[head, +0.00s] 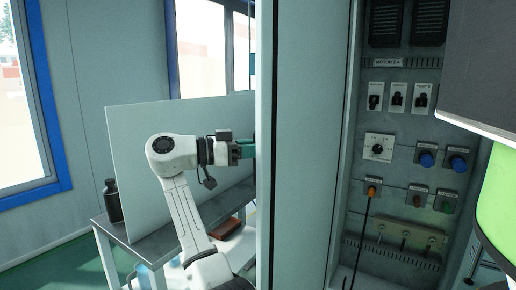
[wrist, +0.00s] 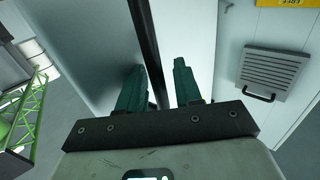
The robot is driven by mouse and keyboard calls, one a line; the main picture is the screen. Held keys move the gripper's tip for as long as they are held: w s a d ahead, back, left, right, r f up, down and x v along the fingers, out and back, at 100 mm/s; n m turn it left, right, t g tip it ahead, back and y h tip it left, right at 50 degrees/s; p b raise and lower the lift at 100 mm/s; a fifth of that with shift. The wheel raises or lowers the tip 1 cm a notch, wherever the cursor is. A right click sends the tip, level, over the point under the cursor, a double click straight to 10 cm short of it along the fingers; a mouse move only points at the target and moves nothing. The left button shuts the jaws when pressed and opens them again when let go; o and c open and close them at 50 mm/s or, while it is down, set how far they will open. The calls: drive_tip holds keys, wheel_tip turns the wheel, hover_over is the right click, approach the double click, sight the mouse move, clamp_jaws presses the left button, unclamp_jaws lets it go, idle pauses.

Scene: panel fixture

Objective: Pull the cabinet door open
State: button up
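A tall pale panel (head: 312,140) stands upright in the middle of the head view, beside the open cabinet interior; I cannot tell whether it is the door or the side wall. My gripper (head: 246,149) is at its left edge, with the fingertips partly hidden behind that edge. In the wrist view my gripper (wrist: 160,88) shows two teal fingers set apart, with nothing clearly held between them. A dark vertical strip (wrist: 148,40) runs between the fingers, with a pale surface (wrist: 195,30) to its right. Contact cannot be told. No door handle is clearly seen at the fingers.
Switches and knobs (head: 379,147) fill the cabinet interior at the right. A grey board (head: 135,150) stands on a bench (head: 100,222) behind my arm, with a dark bottle (head: 112,202) beside it. A vent plate (wrist: 272,72) with a black handle shows in the wrist view.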

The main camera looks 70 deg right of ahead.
drive_tip(key=v, duration=1)
drive_tip(key=shift+w+a+b, duration=0.3)
drive_tip(key=s+a+f+n+t+p, duration=0.2)
drive_tip(key=f+n+t, duration=0.3)
drive_tip(key=f, duration=0.6)
drive_tip(key=s+a+f+n+t+y+p, duration=0.1)
drive_tip(key=s+a+f+n+t+p, duration=0.15)
drive_tip(key=f+n, duration=0.65)
drive_tip(key=s+a+f+n+t+p, duration=0.2)
drive_tip(key=f+n+t, duration=0.25)
drive_tip(key=f, duration=0.85)
drive_tip(key=s+a+f+n+t+y+p, duration=0.1)
drive_tip(key=s+a+f+n+y, duration=0.1)
drive_tip(key=a, duration=0.4)
drive_tip(key=s+a+f+n+t+y+p, duration=0.1)
drive_tip(key=s+a+f+n+y, duration=0.2)
drive_tip(key=s+a, duration=0.4)
drive_tip(key=s+a+f+n+t+y+p, duration=0.2)
drive_tip(key=s+a+n+y, duration=0.1)
drive_tip(key=s+a+n, duration=0.2)
drive_tip(key=shift+a+f+y, duration=0.4)
drive_tip(key=shift+a, duration=0.45)
drive_tip(key=shift+d, duration=0.15)
